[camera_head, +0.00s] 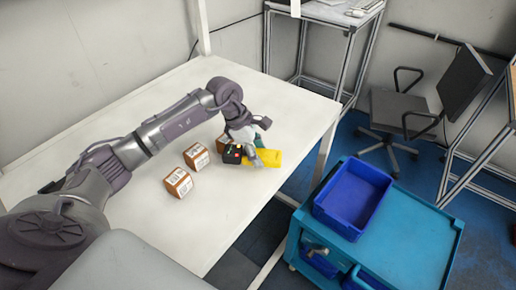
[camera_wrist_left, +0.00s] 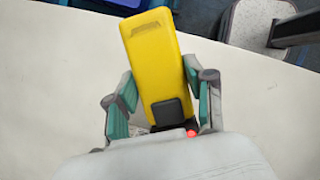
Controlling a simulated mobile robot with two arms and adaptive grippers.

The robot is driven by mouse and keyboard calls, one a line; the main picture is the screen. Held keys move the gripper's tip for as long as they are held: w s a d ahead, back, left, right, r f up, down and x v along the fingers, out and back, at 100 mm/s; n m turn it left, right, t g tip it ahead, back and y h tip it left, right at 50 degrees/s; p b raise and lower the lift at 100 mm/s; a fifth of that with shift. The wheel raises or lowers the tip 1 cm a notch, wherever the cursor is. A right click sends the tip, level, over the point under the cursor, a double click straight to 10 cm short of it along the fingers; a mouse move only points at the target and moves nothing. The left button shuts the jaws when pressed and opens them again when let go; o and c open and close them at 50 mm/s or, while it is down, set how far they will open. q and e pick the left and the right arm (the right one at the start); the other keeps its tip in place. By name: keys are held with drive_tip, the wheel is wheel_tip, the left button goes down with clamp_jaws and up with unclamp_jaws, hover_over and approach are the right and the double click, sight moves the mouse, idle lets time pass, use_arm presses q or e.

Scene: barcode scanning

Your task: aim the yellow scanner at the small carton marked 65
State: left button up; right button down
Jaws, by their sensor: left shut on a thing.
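The yellow scanner (camera_head: 267,158) is at my left gripper (camera_head: 250,150), over the right part of the white table. In the left wrist view the yellow scanner (camera_wrist_left: 155,60) stands between the two green-padded fingers of my left gripper (camera_wrist_left: 163,100), which is shut on it. A red light shows near its base there. Two small brown cartons with white labels, a nearer one (camera_head: 178,183) and a farther one (camera_head: 196,156), lie left of the gripper. A third carton (camera_head: 221,144) is partly hidden behind the gripper. The carton numbers are too small to read. My right gripper is not in view.
The white table (camera_head: 130,235) has free room at its front and left. A blue bin (camera_head: 352,200) stands on a teal cart (camera_head: 415,240) to the right, beyond the table's edge. An office chair (camera_head: 395,110) is farther back.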

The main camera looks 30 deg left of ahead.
sight(258, 153)
use_arm(q)
drive_tip(key=shift+f+b, duration=0.8)
drive_tip(key=shift+f, duration=1.4)
wheel_tip(258, 153, up, 12)
drive_tip(key=p, duration=0.6)
drive_tip(key=shift+r, duration=0.15)
